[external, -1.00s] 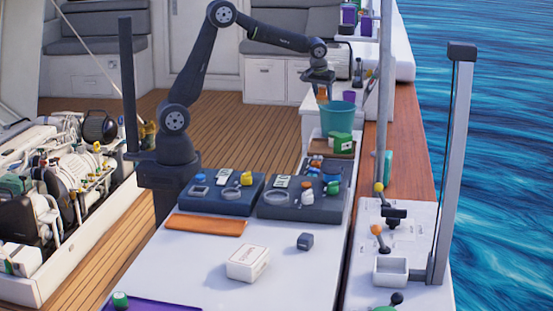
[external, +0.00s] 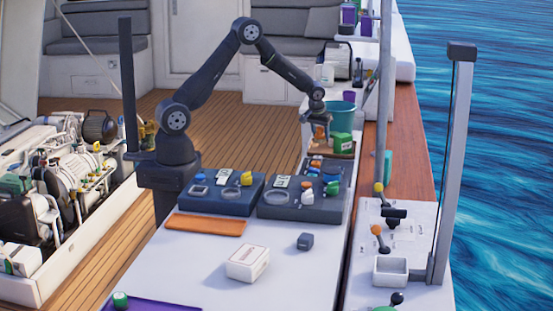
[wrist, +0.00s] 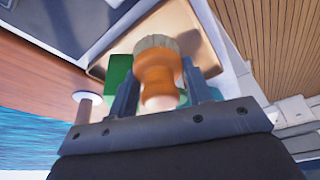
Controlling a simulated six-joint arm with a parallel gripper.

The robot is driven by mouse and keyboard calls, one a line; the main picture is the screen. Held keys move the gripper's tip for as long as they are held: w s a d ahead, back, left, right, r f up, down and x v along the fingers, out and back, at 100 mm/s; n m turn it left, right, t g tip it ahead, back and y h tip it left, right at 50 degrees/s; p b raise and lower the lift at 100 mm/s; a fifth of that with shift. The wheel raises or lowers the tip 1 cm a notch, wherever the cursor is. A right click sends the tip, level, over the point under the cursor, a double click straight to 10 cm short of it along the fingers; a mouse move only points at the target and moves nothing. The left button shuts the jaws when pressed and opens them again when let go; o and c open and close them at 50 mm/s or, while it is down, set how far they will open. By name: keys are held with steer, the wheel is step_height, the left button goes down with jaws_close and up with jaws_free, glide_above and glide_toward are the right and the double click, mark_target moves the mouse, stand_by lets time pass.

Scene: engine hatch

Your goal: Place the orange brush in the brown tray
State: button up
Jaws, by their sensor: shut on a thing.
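My gripper (wrist: 162,90) is shut on the orange brush (wrist: 158,72), whose orange body and tan bristle end show between the fingers in the wrist view. The brown tray (wrist: 205,52) lies behind the brush in that view. In the external view my gripper (external: 320,128) is low at the left side of the brown tray (external: 345,155). The brush is hard to make out there. I cannot tell whether it touches the tray.
Dark organiser trays (external: 285,212) with small items lie in front. The white tabletop nearer the camera has clear room.

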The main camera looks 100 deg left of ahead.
mark_target(320, 134)
steer(key=a, duration=0.1)
steer(key=a+f, duration=0.2)
steer(key=shift+s+a, duration=0.1)
steer(key=shift+s, duration=0.15)
steer(key=shift+f, duration=1.95)
steer(key=o, duration=1)
steer(key=shift+f, duration=0.2)
steer(key=shift+r, duration=0.1)
steer(key=v, duration=1.2)
steer(key=shift+r, duration=0.1)
